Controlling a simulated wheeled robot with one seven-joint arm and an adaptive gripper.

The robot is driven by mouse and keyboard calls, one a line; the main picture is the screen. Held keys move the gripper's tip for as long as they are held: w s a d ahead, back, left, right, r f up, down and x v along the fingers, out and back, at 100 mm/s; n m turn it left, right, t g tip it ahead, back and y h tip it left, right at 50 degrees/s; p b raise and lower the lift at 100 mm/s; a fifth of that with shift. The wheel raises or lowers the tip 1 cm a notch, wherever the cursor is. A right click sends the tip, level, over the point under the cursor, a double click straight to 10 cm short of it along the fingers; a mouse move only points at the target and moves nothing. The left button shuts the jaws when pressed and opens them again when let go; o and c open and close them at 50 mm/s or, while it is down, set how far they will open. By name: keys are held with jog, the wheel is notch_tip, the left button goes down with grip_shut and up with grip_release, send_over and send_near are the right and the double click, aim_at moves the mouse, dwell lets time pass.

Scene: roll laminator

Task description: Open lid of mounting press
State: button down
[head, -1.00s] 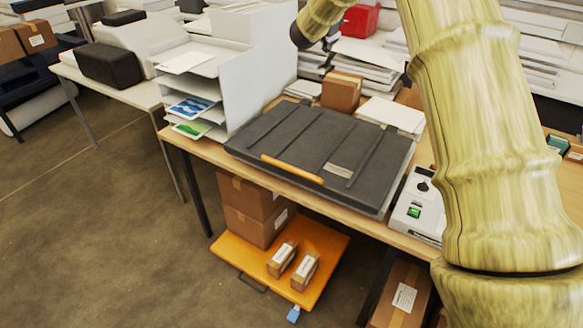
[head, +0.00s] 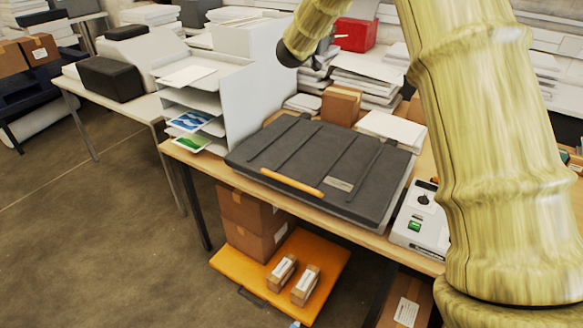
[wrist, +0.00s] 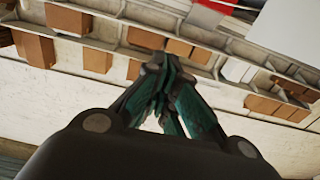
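The mounting press (head: 318,165) lies on the wooden table in the head view. Its wide dark grey ribbed lid is down, with an orange handle bar (head: 291,182) along the front edge. My arm reaches above and behind the press. In the wrist view my gripper (wrist: 163,72) has its dark teal-padded fingers drawn together, with nothing seen between them. It points towards shelves with boxes and does not touch the press. In the head view the gripper itself is mostly hidden or too small to make out.
A white tray rack (head: 228,85) stands left of the press. A white control box (head: 421,217) with a green switch is at its right. A cardboard box (head: 341,106) and paper stacks (head: 368,80) sit behind. An orange platform (head: 240,270) with boxes is below. Open floor lies at left.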

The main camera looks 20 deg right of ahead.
jog(key=v, duration=0.6)
jog(key=shift+r, duration=0.3)
jog(key=shift+a, duration=0.1)
dwell(0.3)
